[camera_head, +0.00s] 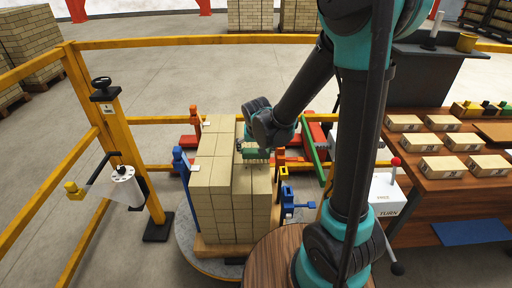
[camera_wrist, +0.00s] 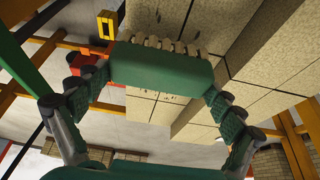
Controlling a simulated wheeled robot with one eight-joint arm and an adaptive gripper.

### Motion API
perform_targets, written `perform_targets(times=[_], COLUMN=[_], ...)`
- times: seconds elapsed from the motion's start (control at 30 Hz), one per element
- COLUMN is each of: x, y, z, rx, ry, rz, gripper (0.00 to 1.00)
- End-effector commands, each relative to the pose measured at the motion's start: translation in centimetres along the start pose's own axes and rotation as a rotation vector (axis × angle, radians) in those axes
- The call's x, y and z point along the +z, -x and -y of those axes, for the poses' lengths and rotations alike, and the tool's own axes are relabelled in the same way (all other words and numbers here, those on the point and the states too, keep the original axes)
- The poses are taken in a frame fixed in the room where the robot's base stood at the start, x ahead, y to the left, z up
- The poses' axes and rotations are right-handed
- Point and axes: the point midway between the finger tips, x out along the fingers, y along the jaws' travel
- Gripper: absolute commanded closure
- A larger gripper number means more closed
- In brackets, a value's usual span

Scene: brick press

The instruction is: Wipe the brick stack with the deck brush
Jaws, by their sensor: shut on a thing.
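The brick stack (camera_head: 236,205) is a block of tan bricks on a wooden pallet, standing on a round grey platform (camera_head: 190,246). My gripper (camera_head: 255,146) is over the top of the stack, towards its far right part. In the wrist view my gripper (camera_wrist: 158,85) has its two fingers at either end of the green deck brush (camera_wrist: 160,72) and is shut on it. The brush's pale bristles point at the brick faces (camera_wrist: 180,25). I cannot tell whether they touch. A few dark marks show on the bricks beside the brush.
Red, blue and orange clamp-like parts surround the stack. A yellow rail fence (camera_head: 107,130) with a white roll (camera_head: 127,187) stands at the left. At the right, a wooden bench (camera_head: 440,190) carries several loose bricks, and a white box with a red-knobbed lever (camera_head: 395,163) stands before it.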

Motion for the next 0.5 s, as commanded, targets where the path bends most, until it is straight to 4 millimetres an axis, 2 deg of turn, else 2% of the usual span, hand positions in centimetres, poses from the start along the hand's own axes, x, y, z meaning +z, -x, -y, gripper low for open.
perform_targets(times=[0.27, 0.5], x=[0.9, 2.5], y=[0.4, 1.2], z=[0.0, 0.0], rx=[0.0, 0.0], ry=[0.001, 0.001], rz=[0.0, 0.0], gripper=[0.52, 0.52])
